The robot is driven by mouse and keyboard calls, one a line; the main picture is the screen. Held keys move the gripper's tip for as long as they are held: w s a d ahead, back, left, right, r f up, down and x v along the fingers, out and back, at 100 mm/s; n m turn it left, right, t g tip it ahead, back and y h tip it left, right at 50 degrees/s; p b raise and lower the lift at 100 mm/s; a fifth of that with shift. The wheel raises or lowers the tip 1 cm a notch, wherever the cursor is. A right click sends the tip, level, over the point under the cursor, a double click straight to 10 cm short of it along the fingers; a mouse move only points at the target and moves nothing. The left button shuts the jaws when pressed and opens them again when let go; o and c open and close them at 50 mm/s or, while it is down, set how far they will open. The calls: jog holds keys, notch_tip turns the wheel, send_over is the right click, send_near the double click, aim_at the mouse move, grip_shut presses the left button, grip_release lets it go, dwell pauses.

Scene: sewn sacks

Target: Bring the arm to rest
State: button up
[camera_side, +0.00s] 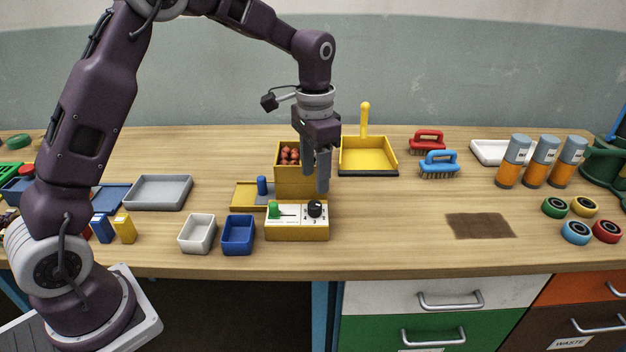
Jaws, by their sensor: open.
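My gripper (319,185) points down above the wooden bench (420,215), near its middle. Its fingers are grey and apart, with nothing seen between them. In the picture the fingertips lie just above a yellow control box (297,232) with a green knob and a black knob; I cannot tell the exact gap. The fingers hide part of a yellow bin (290,182) that holds several reddish-brown pieces. My arm reaches in from the left and bends down over the bench.
A white tray (197,247) and a blue tray (238,249) stand left of the control box. A yellow dustpan (368,157) lies behind right. Two brushes (439,165), several orange-grey canisters (540,165) and tape rolls (576,232) are at the right.

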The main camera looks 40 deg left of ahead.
jog(key=s+d+r+n+t, duration=0.1)
jog(key=s+r+n+t, duration=0.15)
jog(key=s+r, duration=1.1)
jog(key=s+f+n+t, duration=0.1)
jog(key=s+f+t, duration=0.1)
jog(key=s, duration=1.3)
jog(key=shift+s+d+t, duration=0.25)
jog(key=shift+d+t, duration=0.05)
jog(key=shift+t, duration=0.25)
